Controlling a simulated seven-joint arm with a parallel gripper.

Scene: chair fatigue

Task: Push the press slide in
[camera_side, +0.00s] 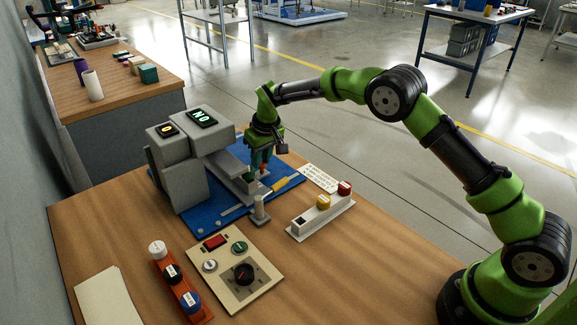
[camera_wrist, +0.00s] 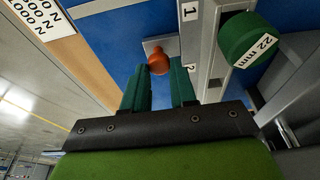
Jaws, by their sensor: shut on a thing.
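The grey press (camera_side: 178,172) stands on a blue base plate (camera_side: 208,219), with lit displays on top. A grey bar (camera_wrist: 205,50) marked 1 and 2, apparently part of the press slide, runs through the wrist view. An orange knob (camera_wrist: 158,62) sits beside it on a small light plate (camera_wrist: 152,44). My gripper (camera_wrist: 158,80) points down at the press's right side, its dark green fingers shut on the orange knob. It also shows in the side view (camera_side: 262,163), where the fingers mostly hide the knob. A green cylinder (camera_wrist: 248,38) labelled 22 mm is right of the bar.
A grey post (camera_side: 260,210) and a yellow piece (camera_side: 287,184) are close to my gripper. A control panel (camera_side: 232,284) and an orange rack (camera_side: 182,291) are nearer the front.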

